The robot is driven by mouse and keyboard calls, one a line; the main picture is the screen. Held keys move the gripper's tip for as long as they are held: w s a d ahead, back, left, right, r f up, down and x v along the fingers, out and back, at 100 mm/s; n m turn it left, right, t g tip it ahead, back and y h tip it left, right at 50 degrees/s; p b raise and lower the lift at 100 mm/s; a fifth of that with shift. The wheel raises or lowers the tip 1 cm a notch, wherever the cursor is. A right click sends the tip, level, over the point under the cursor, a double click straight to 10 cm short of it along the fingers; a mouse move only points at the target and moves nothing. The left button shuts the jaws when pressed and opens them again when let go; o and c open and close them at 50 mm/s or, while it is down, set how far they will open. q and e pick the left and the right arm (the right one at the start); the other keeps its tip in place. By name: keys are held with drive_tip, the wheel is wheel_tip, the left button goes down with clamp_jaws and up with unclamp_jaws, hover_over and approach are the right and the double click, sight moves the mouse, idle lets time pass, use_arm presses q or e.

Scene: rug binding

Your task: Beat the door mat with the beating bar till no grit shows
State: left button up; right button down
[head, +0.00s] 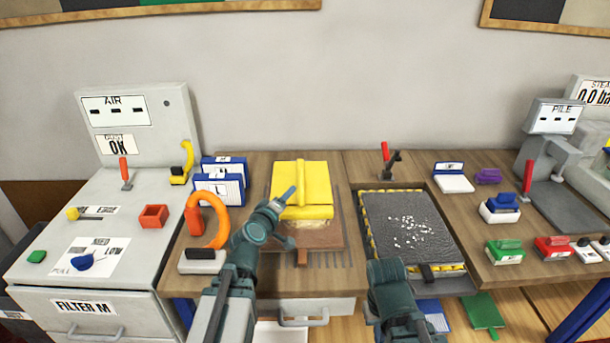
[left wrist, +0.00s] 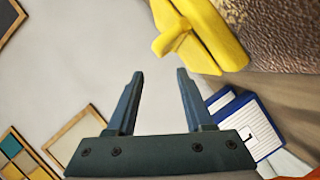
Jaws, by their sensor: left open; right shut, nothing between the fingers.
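The door mat (head: 395,208) is dark grey and lies in a shallow tray with yellow strips at its edges. White grit lies scattered over its middle and right. My left gripper (head: 289,218) is open and empty, in front of a yellow block-like thing with a raised bar (head: 303,188). That yellow thing also shows in the left wrist view (left wrist: 205,35), beyond the open left fingers (left wrist: 160,76). My right gripper (head: 388,272) is shut and empty at the mat's near left corner; its fingertips are not clear. I cannot tell which thing is the beating bar.
An orange hook-shaped tool (head: 208,222) and blue boxes (head: 219,186) stand left of my left gripper. A red-handled lever (head: 388,158) stands behind the mat. Several coloured brushes and blocks lie at right, near a grey press (head: 553,150).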

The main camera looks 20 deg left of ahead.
sight(301, 180)
use_arm(q)
drive_tip(key=b+x, duration=0.3)
drive_tip(key=x, duration=1)
drive_tip(key=shift+w+f, duration=0.1)
drive_tip(key=shift+w, duration=0.25)
clamp_jaws()
idle(1.0)
